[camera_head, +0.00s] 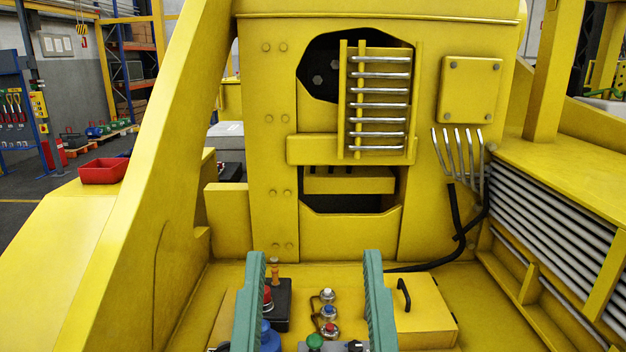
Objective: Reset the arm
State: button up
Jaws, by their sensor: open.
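My gripper (315,300) shows at the bottom centre of the head view as two teal fingers set wide apart. It is open, and nothing is held between the fingers. Behind and between the fingers sit a black box with a red button (268,296) and several small valve-like fittings (328,312) with red, blue and green parts. The lower part of the gripper is out of frame. The rest of my arm is not visible.
A yellow machine housing (275,180) with a rack of metal bars (380,104) stands ahead. A yellow box with a black handle (430,315) is right of the fingers. A red tray (103,171) sits on the left ledge. Pipes (545,225) line the right side.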

notch_tip(320, 180, up, 16)
jog(key=s+p, duration=0.1)
jog(key=p, duration=1.3)
jog(key=shift+a+f+p, duration=0.15)
jog(key=shift+a+p, duration=0.1)
jog(key=shift+p, duration=0.15)
